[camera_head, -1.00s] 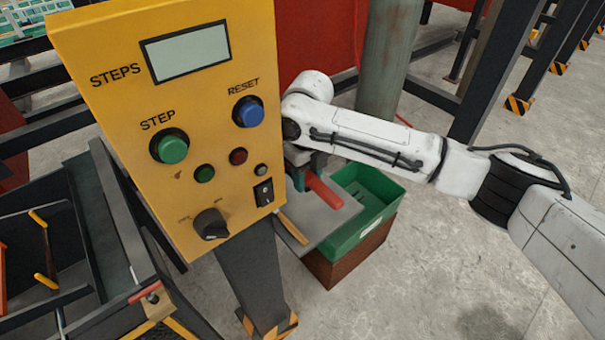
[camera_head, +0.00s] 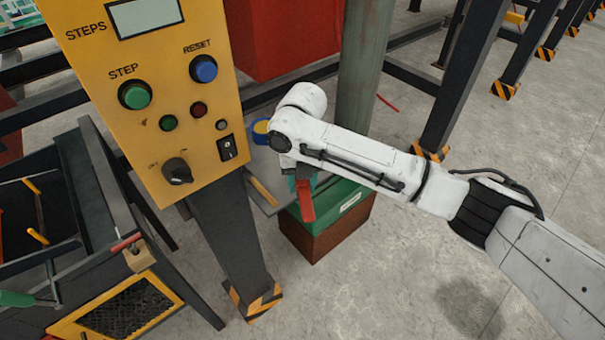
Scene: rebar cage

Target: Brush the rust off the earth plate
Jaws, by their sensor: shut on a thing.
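My gripper (camera_head: 301,184) points down beside the yellow control panel. It is shut on a tool with a red handle (camera_head: 307,204). The handle hangs steeply in front of the green crate's left end, and the tool's other end is hidden by my gripper and arm. I cannot tell from this view whether it carries bristles. I cannot pick out the earth plate or any rust on it.
The yellow control panel (camera_head: 148,95) stands on a dark post. A grey shelf (camera_head: 261,168) behind it bears a wooden stick (camera_head: 263,191) and a yellow-and-blue roll (camera_head: 261,131).

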